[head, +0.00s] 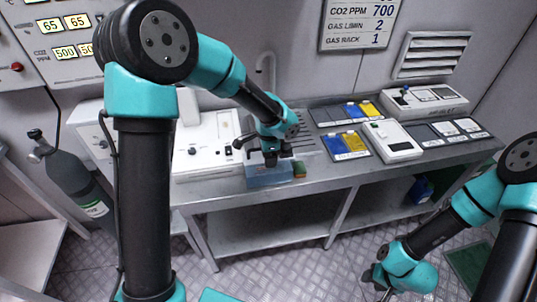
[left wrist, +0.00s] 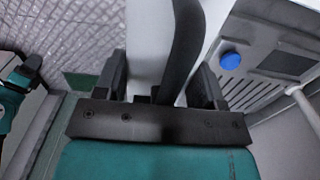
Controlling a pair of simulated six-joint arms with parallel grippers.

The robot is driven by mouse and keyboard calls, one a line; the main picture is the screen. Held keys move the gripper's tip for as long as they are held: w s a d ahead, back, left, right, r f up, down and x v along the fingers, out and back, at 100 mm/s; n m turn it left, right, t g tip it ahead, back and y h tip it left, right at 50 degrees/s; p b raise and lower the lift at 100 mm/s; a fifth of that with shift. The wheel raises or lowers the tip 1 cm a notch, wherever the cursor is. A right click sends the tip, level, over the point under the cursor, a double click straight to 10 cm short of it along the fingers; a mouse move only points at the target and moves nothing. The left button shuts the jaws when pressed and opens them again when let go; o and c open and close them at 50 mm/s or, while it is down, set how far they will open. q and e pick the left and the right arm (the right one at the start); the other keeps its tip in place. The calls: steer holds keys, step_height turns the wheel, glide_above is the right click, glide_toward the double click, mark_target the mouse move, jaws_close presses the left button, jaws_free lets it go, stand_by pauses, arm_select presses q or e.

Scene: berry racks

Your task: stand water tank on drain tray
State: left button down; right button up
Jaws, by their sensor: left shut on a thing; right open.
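A pale blue box, which I take as the water tank (head: 268,177), is at the front edge of the grey bench, below my left gripper (head: 270,159). My left gripper is shut on its dark handle, which shows as a dark curved bar between the fingers in the left wrist view (left wrist: 186,45). I cannot tell whether the tank's base touches the bench. A slatted grey area, likely the drain tray (head: 306,143), lies just behind and right of the gripper, partly hidden by the arm. My right gripper (head: 385,280) is open and empty, low over the floor at right.
A white machine (head: 213,140) stands to the left on the bench. Blue and yellow trays (head: 345,145) and a white instrument (head: 393,142) are to the right. A gas cylinder (head: 75,180) stands left.

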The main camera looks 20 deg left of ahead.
arm_select(q)
steer(key=shift+f, duration=0.1)
steer(key=shift+c, duration=1)
jaws_free()
step_height(320, 180, up, 12)
steer(key=shift+r, duration=0.1)
